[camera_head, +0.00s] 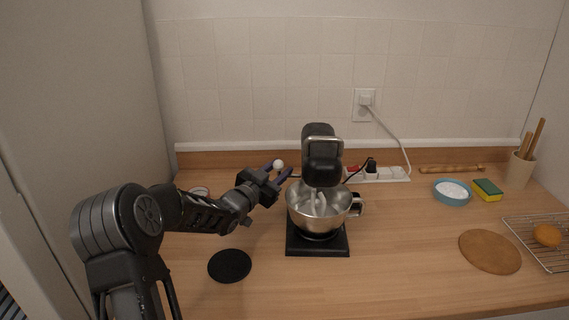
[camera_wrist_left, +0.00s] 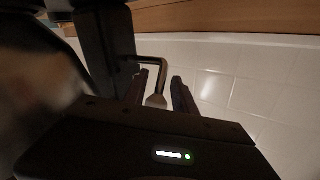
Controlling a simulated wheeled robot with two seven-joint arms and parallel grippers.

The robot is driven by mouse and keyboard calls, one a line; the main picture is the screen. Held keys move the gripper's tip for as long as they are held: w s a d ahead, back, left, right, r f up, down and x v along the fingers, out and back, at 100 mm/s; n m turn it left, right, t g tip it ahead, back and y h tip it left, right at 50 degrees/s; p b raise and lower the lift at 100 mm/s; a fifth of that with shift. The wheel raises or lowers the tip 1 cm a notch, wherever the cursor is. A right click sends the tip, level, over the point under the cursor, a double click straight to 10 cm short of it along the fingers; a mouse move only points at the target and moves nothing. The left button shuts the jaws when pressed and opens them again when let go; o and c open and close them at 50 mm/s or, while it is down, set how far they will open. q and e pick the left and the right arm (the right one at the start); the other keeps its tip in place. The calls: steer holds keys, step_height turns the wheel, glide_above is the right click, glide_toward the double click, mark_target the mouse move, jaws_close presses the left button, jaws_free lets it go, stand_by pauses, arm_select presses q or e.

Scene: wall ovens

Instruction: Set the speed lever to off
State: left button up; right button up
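The stand mixer (camera_head: 322,165) is black with a steel bowl (camera_head: 315,210) and stands mid-counter on a black base. In the wrist view, a bent metal speed lever (camera_wrist_left: 148,59) comes out of its dark body and ends in a pale knob (camera_wrist_left: 156,100). In the head view, a white round knob (camera_head: 278,163) shows at the mixer's left side. My left gripper (camera_head: 277,169) is open there, its two fingers on either side of the knob; gaps show in the wrist view (camera_wrist_left: 161,84). Contact cannot be made out. My right gripper is out of view.
A black round mat (camera_head: 230,266) lies left of the mixer. A power strip (camera_head: 385,174) with cables is behind it, by the wall. A blue bowl (camera_head: 453,199), sponge (camera_head: 488,190), brown board (camera_head: 489,252) and wire rack (camera_head: 527,232) are at right. The front counter is clear.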

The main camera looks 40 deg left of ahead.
arm_select(q)
steer(key=w, duration=0.2)
steer(key=shift+w, duration=0.4)
steer(key=shift+c, duration=0.5)
